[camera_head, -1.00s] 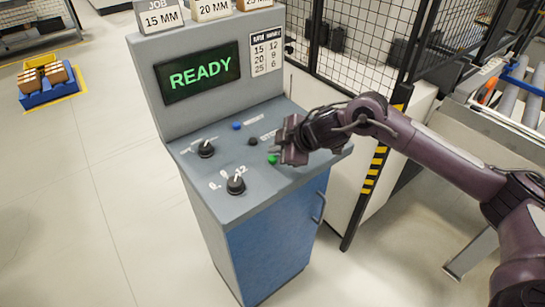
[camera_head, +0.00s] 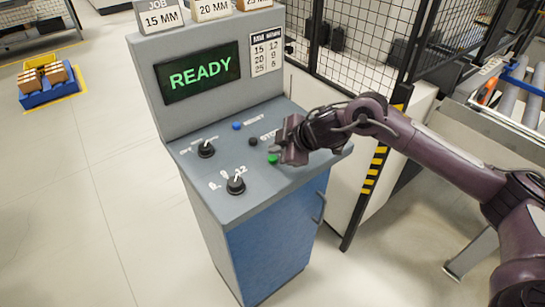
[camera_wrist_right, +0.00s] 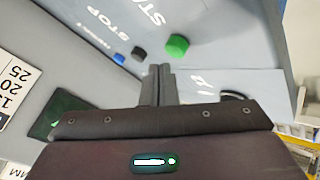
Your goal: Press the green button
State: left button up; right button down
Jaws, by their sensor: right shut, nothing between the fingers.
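The green button (camera_head: 272,159) sits on the sloped top of the grey control console (camera_head: 205,215). It also shows in the right wrist view (camera_wrist_right: 176,46), standing up from the panel just beyond the fingertips. My right gripper (camera_head: 277,150) is over the panel, right beside the green button. In the right wrist view its fingers (camera_wrist_right: 160,70) are shut together and empty. A small gap seems to show between the fingertips and the button, but I cannot tell the height difference. My left gripper is out of view.
Near the green button are a black button (camera_head: 253,142), a blue button (camera_head: 236,126) and two black knobs (camera_head: 206,149). The screen (camera_head: 197,73) reads READY. A mesh fence (camera_head: 365,45) stands behind on the right. Open floor lies to the left.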

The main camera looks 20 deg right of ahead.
jog(key=shift+f, duration=0.1)
jog(key=shift+f, duration=0.35)
